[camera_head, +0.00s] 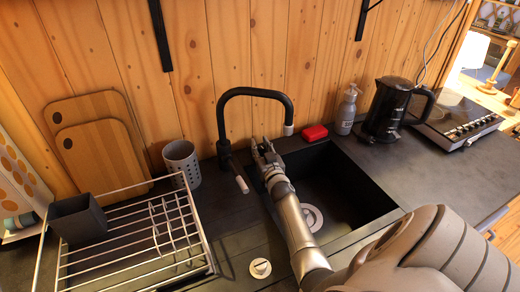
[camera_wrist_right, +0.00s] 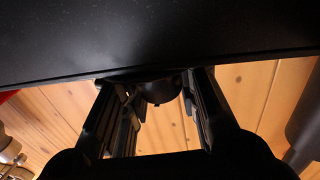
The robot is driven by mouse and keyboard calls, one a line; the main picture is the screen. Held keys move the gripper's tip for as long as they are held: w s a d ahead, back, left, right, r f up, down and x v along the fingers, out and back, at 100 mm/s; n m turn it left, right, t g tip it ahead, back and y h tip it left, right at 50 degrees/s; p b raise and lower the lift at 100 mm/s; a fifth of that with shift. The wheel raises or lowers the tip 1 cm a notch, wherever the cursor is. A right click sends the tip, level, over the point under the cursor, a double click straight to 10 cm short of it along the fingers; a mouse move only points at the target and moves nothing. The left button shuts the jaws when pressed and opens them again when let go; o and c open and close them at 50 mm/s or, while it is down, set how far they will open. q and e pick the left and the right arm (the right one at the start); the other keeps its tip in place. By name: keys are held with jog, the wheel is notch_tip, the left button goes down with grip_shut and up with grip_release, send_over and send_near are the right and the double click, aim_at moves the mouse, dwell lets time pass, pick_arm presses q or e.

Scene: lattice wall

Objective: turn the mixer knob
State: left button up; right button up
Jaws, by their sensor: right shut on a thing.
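The black mixer tap (camera_head: 224,135) stands behind the sink, with its spout arching right and a lever with a pale tip low on its front. My right gripper (camera_head: 264,150) is at the sink's back edge, just right of the tap's column. In the right wrist view, the two fingers (camera_wrist_right: 163,105) stand on either side of a dark round knob (camera_wrist_right: 160,90), shut on it. In the head view my gripper hides this knob. My left gripper is in neither view.
The black sink (camera_head: 350,185) lies under my right arm. A grey cup (camera_head: 182,162) and a wire dish rack (camera_head: 130,240) are at left. A round white knob (camera_head: 260,268) sits in front.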

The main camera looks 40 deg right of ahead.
aim_at(261, 151)
jog(key=shift+a+f, duration=0.1)
dwell(0.3)
jog(key=o, duration=1.1)
jog(key=shift+c, duration=0.2)
jog(key=v, duration=0.7)
jog(key=shift+s+a, duration=0.1)
jog(key=shift+a, duration=0.2)
